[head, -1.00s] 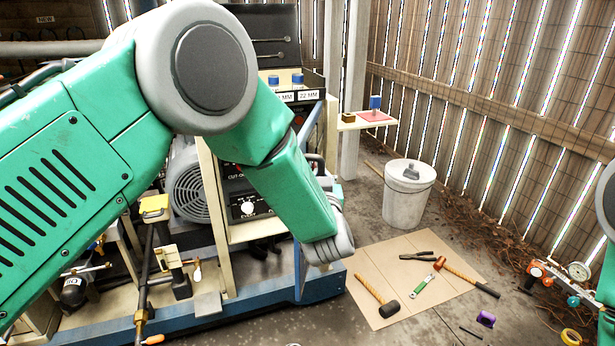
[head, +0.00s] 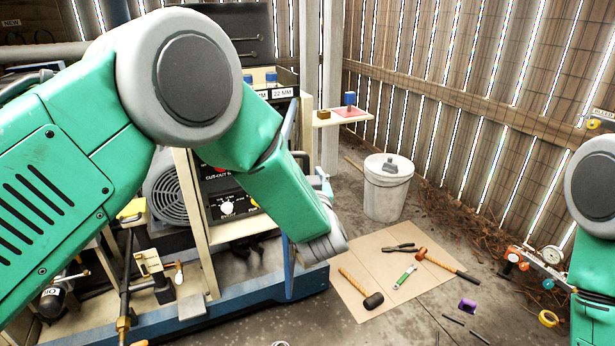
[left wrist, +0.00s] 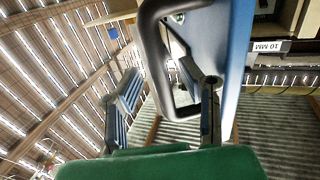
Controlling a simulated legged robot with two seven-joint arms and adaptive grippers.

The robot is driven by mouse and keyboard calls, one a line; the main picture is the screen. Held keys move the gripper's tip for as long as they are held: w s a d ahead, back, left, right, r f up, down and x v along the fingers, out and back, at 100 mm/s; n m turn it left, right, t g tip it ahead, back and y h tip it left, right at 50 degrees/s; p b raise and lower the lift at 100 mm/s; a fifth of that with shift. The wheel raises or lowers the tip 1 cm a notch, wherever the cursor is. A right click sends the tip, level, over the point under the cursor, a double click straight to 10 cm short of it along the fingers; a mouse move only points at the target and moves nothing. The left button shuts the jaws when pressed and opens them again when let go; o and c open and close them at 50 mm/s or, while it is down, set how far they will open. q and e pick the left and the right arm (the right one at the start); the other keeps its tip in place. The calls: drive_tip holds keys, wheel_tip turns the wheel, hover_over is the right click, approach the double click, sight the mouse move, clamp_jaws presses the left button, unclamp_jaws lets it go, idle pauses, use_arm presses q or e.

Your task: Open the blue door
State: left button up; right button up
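The blue door (head: 288,268) shows in the head view as a narrow strip at the right end of the compressor, mostly behind my left arm. In the left wrist view the blue door (left wrist: 226,60) runs up the right of centre, with a dark loop handle (left wrist: 152,45) on its face. My left gripper (left wrist: 160,75) is open at the handle. One finger is left of the handle bar, the other right of it, near the door. I cannot tell whether either finger touches. In the head view my left forearm hides most of this gripper. My right gripper is out of view.
Cardboard with hammers, pliers and a green-handled tool (head: 404,278) lies on the floor right of the compressor. A white bucket (head: 386,190) stands behind it. A small shelf (head: 325,119) holds blocks. A gauge assembly (head: 540,258) is near my right arm.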

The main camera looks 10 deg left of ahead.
use_arm(q)
drive_tip(key=v, duration=0.7)
drive_tip(key=shift+s, duration=0.35)
